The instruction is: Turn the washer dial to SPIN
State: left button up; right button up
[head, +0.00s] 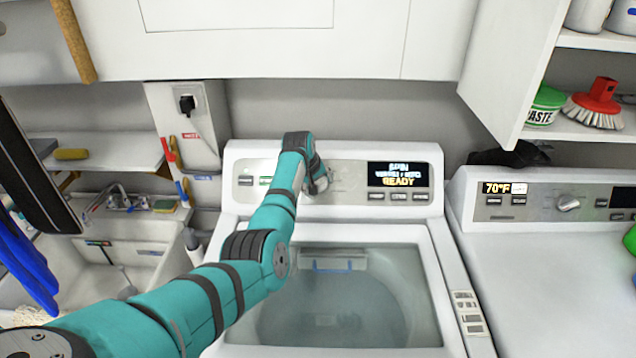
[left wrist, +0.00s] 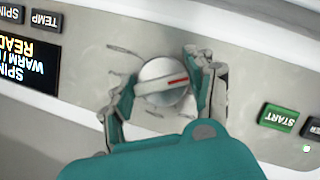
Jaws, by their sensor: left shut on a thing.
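The washer (head: 335,226) stands in the middle of the head view. Its round silver dial (left wrist: 165,80) has a red mark, which points right and slightly up in the upside-down left wrist view. My left gripper (head: 316,172) is at the control panel and mostly hides the dial in the head view. In the left wrist view its fingers lie on both sides of the dial, shut on it. The washer display (head: 398,175) reads READY at the bottom; the left wrist view shows SPIN and WARM on it (left wrist: 25,62). My right gripper is not in view.
A green START button (left wrist: 278,118) is beside the dial. A dryer (head: 545,250) stands to the right, below an open cabinet with a brush (head: 597,103). A sink (head: 120,265) is on the left. White cabinets (head: 260,50) hang above the washer.

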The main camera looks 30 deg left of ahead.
pick_arm(q)
jog(key=o, duration=1.2)
jog(key=shift+c, duration=0.2)
jog(key=v, duration=1.2)
